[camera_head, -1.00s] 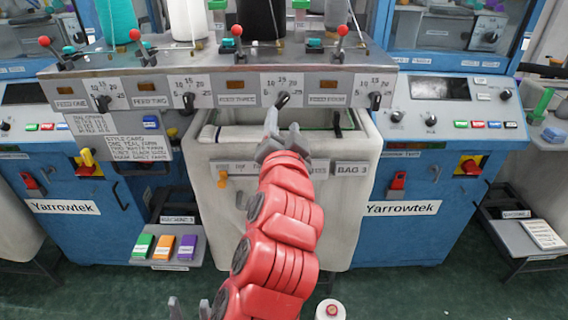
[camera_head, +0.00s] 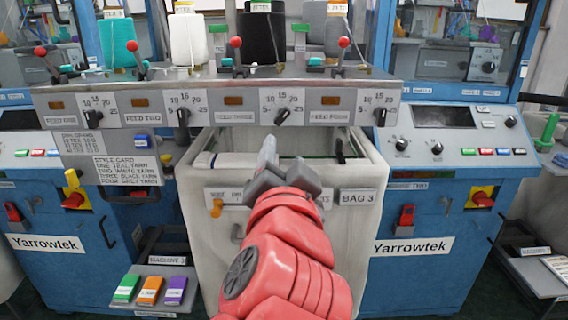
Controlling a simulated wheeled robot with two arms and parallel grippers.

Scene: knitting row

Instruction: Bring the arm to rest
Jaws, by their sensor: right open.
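My right arm is red and reaches up from the bottom of the head view. Its grey right gripper (camera_head: 288,162) is open and shows nothing between its fingers. It appears in front of the open white bag bin (camera_head: 285,230) marked BAG 3, just below the feeder panel (camera_head: 225,90). I cannot tell how far it is from the bin's rim. My left gripper is not in view.
The panel carries several black knobs (camera_head: 282,117) and red-topped levers (camera_head: 236,42), with yarn cones (camera_head: 262,38) behind. Blue Yarrowtek machines (camera_head: 425,225) flank the bin. Green, orange and purple blocks (camera_head: 150,290) sit on a low shelf at the left.

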